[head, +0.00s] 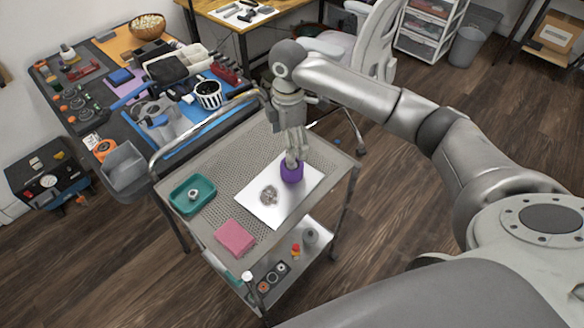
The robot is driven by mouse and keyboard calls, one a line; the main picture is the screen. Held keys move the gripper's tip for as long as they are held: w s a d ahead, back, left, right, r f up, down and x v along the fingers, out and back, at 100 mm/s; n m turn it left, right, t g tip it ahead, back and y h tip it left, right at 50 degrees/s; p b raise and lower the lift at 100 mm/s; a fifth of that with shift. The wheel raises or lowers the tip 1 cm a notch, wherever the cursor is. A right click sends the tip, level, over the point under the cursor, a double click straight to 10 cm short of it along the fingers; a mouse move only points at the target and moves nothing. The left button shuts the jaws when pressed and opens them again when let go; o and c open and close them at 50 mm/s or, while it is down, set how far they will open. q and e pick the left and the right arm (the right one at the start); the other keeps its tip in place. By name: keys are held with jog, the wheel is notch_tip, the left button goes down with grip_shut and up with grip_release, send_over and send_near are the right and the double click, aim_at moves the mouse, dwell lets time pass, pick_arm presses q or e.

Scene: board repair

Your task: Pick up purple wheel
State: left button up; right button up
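The purple wheel (292,174) is at the far right part of a white sheet (283,207) on the top shelf of a metal cart. My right gripper (292,161) points down, with its fingertips at the top of the wheel and partly over it. The fingers look close together, but I cannot tell whether they grip the wheel or whether it is lifted. My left gripper is not in view.
A small metal part (269,194) lies on the sheet near the wheel. A teal tray (208,186) and a pink block (235,238) are on the cart's left side. A raised handle (222,106) runs along its back-left edge, beside a crowded workbench.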

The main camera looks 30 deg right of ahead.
aim_at(292, 165)
notch_tip(292, 165, down, 5)
jog(key=shift+d+f, duration=0.1)
jog(key=shift+d, duration=0.05)
jog(key=shift+s+d+f+p, duration=0.1)
jog(key=shift+f+p, duration=0.15)
jog(key=shift+f, duration=1.1)
jog(key=shift+s+d+f+p, duration=0.1)
jog(key=shift+f+p, duration=0.15)
jog(key=shift+f, duration=1.1)
jog(key=shift+c, duration=0.2)
jog(key=c, duration=1.2)
jog(key=shift+c, duration=0.3)
jog(key=shift+r, duration=0.2)
